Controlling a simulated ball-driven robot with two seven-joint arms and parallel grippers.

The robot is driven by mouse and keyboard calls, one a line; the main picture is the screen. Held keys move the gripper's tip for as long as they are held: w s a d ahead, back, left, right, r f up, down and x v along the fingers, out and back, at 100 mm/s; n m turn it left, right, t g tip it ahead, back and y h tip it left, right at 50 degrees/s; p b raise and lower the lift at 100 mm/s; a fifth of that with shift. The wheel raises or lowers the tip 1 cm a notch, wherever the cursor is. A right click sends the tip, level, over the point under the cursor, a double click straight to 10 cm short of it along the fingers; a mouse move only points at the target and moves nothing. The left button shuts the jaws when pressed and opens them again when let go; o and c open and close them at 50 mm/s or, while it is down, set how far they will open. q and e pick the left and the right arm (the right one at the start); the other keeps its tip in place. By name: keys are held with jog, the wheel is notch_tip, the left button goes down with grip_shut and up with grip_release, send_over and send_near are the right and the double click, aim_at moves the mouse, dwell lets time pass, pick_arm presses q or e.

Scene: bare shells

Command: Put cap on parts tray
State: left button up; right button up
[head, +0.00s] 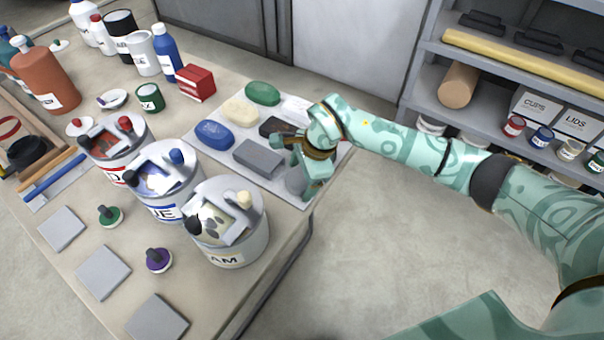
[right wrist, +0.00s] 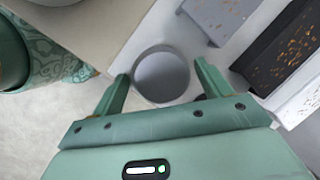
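The parts tray (head: 230,168) is a pale flat tray near the table's right edge, holding several coloured and grey pieces. A grey round piece, seemingly the cap (head: 295,183), is at the tray's near right corner; it also shows in the right wrist view as a grey disc-topped cylinder (right wrist: 162,76). My right gripper (head: 303,168) is low over that corner. Its fingers (right wrist: 161,70) are open, one on each side of the cap, with small gaps visible. The cap's underside is hidden, so contact with the tray cannot be confirmed. My left gripper is not in view.
Beside the tray stand several labelled pails, one cream (head: 238,250). A green knobbed piece (head: 110,217), a purple one (head: 158,260) and grey plates (head: 103,272) lie in front. A red block (head: 196,84) and bottles stand behind. Shelves (head: 520,75) are at right, with open floor before them.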

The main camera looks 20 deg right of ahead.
jog(key=shift+o, duration=0.3)
jog(key=p+v, duration=0.3)
jog(key=v, duration=0.9)
jog(key=shift+r+p, duration=0.2)
jog(key=shift+p, duration=0.2)
